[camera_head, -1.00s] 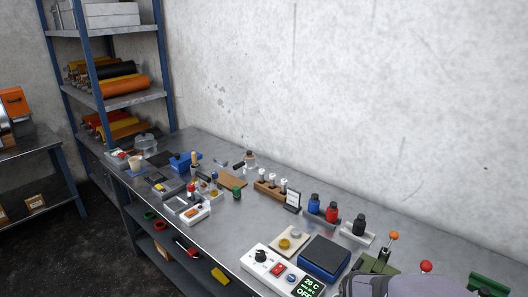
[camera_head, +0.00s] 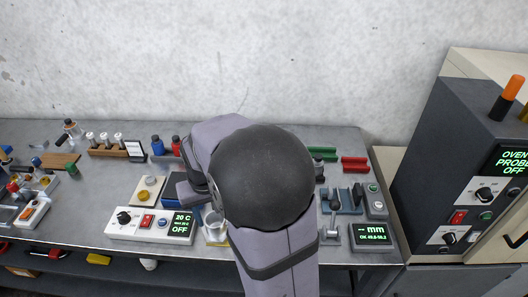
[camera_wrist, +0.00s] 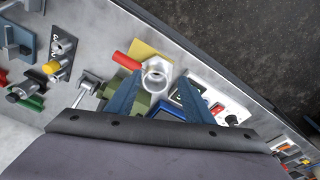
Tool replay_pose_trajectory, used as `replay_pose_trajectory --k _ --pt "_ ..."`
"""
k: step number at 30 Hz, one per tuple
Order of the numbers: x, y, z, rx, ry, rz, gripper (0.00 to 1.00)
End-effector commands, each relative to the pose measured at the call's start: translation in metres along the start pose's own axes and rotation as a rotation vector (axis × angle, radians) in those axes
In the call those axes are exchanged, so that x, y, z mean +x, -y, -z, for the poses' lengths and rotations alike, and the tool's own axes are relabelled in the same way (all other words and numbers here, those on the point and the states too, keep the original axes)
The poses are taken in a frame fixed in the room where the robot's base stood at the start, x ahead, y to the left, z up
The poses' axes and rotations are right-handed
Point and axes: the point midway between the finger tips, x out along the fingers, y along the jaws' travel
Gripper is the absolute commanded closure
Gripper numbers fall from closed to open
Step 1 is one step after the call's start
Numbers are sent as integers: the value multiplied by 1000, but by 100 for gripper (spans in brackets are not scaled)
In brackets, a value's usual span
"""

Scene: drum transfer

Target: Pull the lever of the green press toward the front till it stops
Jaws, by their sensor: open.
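The green press (camera_wrist: 142,101) shows only in part in the wrist view, low between my fingers. In the head view my own arm hides it. Whether a finger touches the press cannot be told.
A metal cup (camera_wrist: 157,73) stands on a yellow pad (camera_wrist: 146,50), with a red grip (camera_wrist: 126,61) beside it. A white control panel (camera_head: 152,226) stands left of my arm. A gauge box (camera_head: 373,236) and an oven (camera_head: 455,160) are right.

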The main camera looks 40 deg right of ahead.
Motion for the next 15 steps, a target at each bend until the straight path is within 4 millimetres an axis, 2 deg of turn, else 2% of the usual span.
replay_pose_trajectory --k 1,3,5,6,9,12,15 --pt "4 -19 28 78 -24 -12 53" --pt "6 -46 64 183 -60 -28 53" --pt "7 -72 92 269 -91 -42 53" --pt "7 -91 108 324 -112 -52 53" --pt "8 -136 141 450 -159 -74 53" --pt "8 -176 163 551 -199 -94 53" --pt "8 -206 176 623 -227 -108 53"
